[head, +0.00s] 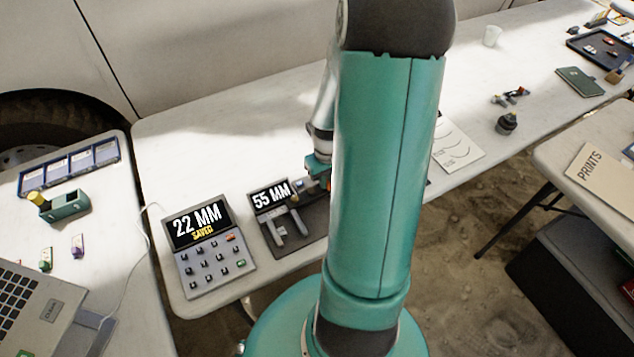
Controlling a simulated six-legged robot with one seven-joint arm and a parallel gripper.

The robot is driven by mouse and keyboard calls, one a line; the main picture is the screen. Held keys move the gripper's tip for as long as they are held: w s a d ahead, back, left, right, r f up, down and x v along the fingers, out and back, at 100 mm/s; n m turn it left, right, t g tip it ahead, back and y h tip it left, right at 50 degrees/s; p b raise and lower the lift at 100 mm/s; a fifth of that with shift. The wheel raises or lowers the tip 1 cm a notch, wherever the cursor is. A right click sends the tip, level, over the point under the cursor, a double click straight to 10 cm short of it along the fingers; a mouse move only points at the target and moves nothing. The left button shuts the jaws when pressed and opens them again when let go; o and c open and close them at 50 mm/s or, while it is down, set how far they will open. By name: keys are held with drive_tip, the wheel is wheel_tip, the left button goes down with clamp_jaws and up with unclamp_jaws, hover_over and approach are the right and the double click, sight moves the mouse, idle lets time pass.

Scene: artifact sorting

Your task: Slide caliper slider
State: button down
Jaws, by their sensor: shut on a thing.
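The caliper (288,226) lies on a dark base on the white table, just left of my arm. Its display (271,195) reads "55 MM". Two jaws of the caliper show apart from each other. My gripper (322,184) is at the right end of the caliper, shut on what appears to be the slider. My arm hides most of the slider and the right part of the base, so the exact grip does not show. A keypad unit (210,245) to the left reads "22 MM SAVED".
A laptop (32,305), a green box (65,206) and a divided tray (70,166) are on the left table. The table behind the caliper is clear.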

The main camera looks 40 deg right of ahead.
drive_tip(key=shift+s+d, duration=0.2)
drive_tip(key=shift+d, duration=0.65)
drive_tip(key=c, duration=1.4)
unclamp_jaws()
drive_tip(key=shift+c, duration=0.2)
drive_tip(key=shift+r, duration=0.1)
wheel_tip(320, 180, up, 14)
drive_tip(key=shift+f, duration=0.2)
